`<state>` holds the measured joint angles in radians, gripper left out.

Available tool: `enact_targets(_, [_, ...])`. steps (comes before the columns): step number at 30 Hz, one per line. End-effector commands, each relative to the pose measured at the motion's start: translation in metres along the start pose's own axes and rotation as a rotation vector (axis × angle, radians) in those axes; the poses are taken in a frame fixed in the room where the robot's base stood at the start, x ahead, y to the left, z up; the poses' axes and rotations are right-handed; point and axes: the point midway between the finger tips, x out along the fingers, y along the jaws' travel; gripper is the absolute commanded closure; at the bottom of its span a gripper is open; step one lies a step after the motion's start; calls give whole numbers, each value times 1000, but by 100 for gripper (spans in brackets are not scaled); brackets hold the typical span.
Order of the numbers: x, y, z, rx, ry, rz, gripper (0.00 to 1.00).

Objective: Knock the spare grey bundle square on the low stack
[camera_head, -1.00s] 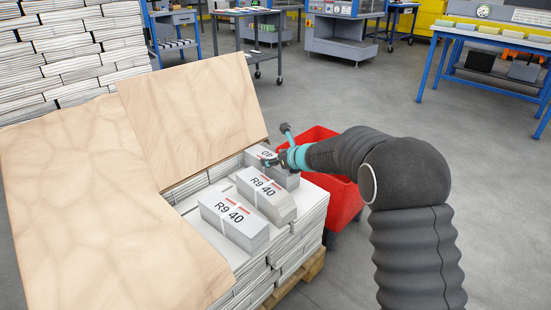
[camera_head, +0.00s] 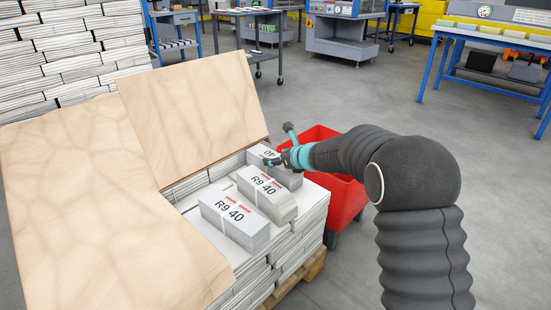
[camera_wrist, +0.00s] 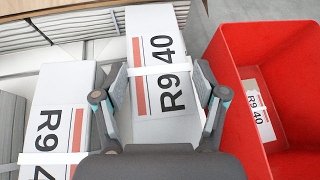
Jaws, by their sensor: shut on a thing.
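Three grey-white bundles marked R9 40 lie in a row on the low stack (camera_head: 288,255) in the head view: a front bundle (camera_head: 233,222), a middle bundle (camera_head: 266,195) and a back bundle (camera_head: 287,178). My gripper (camera_head: 270,160) is at the back bundle and partly covers its label. In the wrist view my gripper (camera_wrist: 160,97) has a finger on each side of this bundle (camera_wrist: 155,55), shut on it. The middle bundle (camera_wrist: 55,110) lies to the left, apart from it and slightly turned relative to it. The bundle's near end is hidden under my gripper.
A red bin (camera_head: 345,200) stands close behind the stack; a R9 40 labelled item (camera_wrist: 258,108) lies inside it. Large tan sheets (camera_head: 90,200) cover the left side. A tall paper stack (camera_head: 75,45) stands behind. Floor on the right is open, with a blue-legged bench (camera_head: 490,40) beyond.

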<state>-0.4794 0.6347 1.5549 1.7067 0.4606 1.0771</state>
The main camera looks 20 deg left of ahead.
Motion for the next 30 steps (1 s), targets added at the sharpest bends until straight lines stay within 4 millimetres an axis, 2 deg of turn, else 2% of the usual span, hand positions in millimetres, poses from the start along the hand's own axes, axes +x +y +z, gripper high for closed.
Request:
enact_targets(15, [-20, -3, -8, -2, -4, 1, 98])
enact_targets(30, [-23, -3, -4, -2, -4, 1, 98])
